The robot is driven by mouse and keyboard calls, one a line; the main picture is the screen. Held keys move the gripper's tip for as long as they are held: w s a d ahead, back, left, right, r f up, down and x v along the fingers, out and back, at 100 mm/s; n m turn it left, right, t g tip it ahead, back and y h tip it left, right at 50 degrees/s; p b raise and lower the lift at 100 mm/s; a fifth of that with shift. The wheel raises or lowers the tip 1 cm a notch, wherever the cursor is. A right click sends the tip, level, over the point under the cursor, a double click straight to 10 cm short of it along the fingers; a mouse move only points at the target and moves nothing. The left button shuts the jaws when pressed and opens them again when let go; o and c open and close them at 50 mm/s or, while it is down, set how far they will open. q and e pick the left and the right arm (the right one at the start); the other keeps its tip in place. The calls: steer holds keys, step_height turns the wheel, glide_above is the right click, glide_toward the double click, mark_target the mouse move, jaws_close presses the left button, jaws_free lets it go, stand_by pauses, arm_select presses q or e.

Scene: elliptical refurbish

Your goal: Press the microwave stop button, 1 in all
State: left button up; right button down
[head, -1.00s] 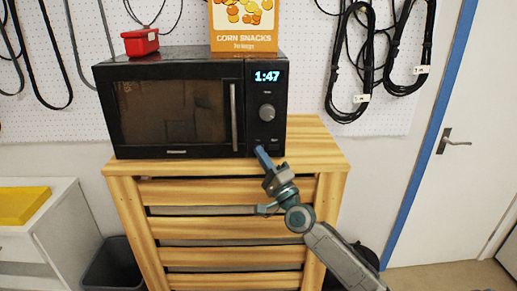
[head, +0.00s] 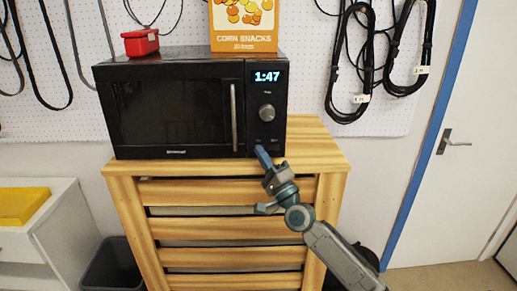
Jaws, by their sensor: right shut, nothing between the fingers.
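The black microwave (head: 180,108) stands on a slatted wooden cabinet, its door shut and its window dark. Its display (head: 267,77) reads 1:47. A round knob (head: 267,113) sits below the display, with small buttons lower down. My right gripper (head: 261,152) is shut and empty, its fingertips at the lower left of the control panel. The fingers cover part of the button row, so I cannot make out the stop button or tell whether the tips touch it. My left gripper is not in view.
A corn snacks box (head: 243,25) and a red box (head: 141,42) rest on the microwave. The wooden cabinet (head: 315,145) has bare top at right. Black cables (head: 345,60) hang on the pegboard. A dark bin (head: 112,265) stands at lower left.

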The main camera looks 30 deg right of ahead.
steer(key=shift+s+a+p, duration=0.35)
steer(key=shift+s+p, duration=0.05)
steer(key=shift+s, duration=0.25)
steer(key=s+a, duration=0.1)
steer(key=s+p, duration=0.1)
steer(key=s+a+p, duration=0.1)
steer(key=s, duration=0.1)
steer(key=shift+s+a, duration=0.1)
steer(key=shift+a, duration=0.25)
steer(key=shift+f, duration=0.1)
stand_by(0.6)
